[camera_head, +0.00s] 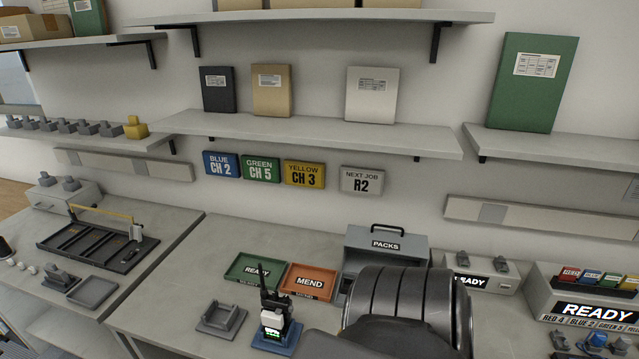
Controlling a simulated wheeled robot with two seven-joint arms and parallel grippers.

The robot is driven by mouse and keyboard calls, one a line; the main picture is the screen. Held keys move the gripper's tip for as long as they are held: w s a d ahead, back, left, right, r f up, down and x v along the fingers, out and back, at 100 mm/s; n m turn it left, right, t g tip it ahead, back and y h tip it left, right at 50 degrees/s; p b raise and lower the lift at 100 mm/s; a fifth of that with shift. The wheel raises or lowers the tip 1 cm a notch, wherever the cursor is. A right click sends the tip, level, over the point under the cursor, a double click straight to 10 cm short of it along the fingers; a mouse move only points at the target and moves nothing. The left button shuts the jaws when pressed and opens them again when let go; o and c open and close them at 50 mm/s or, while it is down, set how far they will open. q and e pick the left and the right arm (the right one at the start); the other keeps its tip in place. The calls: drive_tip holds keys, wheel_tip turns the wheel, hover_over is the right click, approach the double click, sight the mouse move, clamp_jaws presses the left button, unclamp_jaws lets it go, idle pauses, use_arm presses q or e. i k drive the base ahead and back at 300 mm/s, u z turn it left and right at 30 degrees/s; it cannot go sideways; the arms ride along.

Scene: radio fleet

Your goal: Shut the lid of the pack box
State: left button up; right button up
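Neither gripper shows in the head view.
A green READY tray (235,278) and an orange MEND tray (322,269) lie left of the box. A radio (270,322) stands on a blue base in front of them, beside an empty grey cradle (220,320). A grey charger unit (508,278) stands to the right.

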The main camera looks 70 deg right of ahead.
sight(362, 246)
drive_tip(key=i, duration=0.9)
drive_tip(key=z, duration=3.95)
